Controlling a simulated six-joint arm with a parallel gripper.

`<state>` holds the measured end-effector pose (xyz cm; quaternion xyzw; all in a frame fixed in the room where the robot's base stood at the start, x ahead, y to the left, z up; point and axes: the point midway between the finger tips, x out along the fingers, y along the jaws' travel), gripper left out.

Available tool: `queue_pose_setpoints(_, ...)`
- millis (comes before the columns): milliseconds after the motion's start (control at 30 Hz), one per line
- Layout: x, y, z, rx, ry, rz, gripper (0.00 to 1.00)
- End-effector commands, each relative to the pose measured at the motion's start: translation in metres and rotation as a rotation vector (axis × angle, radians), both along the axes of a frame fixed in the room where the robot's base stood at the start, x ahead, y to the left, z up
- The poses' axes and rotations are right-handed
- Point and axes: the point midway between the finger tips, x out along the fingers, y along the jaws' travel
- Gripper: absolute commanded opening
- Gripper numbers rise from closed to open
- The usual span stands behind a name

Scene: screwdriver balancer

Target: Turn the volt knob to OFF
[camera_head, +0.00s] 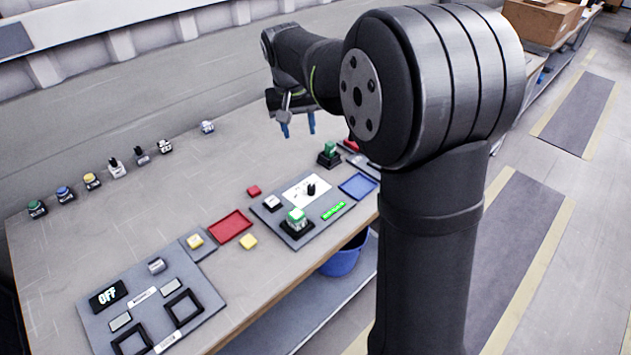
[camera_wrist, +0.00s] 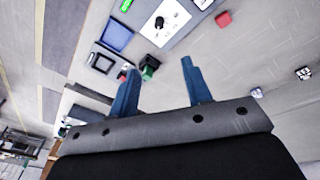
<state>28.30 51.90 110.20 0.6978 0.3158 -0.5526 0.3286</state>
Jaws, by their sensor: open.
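A black knob (camera_head: 311,189) stands on a white dial plate on the middle grey panel (camera_head: 270,218). The knob also shows near the top of the wrist view (camera_wrist: 159,22). The small labels are too blurred to tell which knob is the volt one. My gripper (camera_head: 298,130) is open and empty above the back of the table, behind the middle panel and apart from both knobs. Its two blue fingers show in the wrist view (camera_wrist: 158,64).
A green-topped block (camera_head: 329,154) stands between my gripper and the middle panel. Red (camera_head: 231,227) and blue (camera_head: 358,186) trays flank the panel. A green button (camera_head: 296,220) rises from it. Several small switches line the table's left-back area.

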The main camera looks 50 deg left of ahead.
Motion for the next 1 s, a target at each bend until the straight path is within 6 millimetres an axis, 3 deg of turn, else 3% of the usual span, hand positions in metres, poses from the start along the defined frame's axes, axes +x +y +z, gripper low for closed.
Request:
queue_pose_setpoints(33,0.013,0.006,-0.015,-0.002,0.04,-0.113,0.45)
queue_pose_setpoints(200,0.043,0.02,-0.052,-0.002,0.147,-0.46,0.45)
queue_pose_setpoints(367,0.059,0.025,-0.071,-0.008,0.199,-0.643,0.45)
queue_pose_setpoints(667,0.061,0.026,-0.098,-0.013,0.212,-0.691,0.45)
queue_pose_setpoints(1000,0.061,0.025,-0.172,-0.012,0.212,-0.688,0.45)
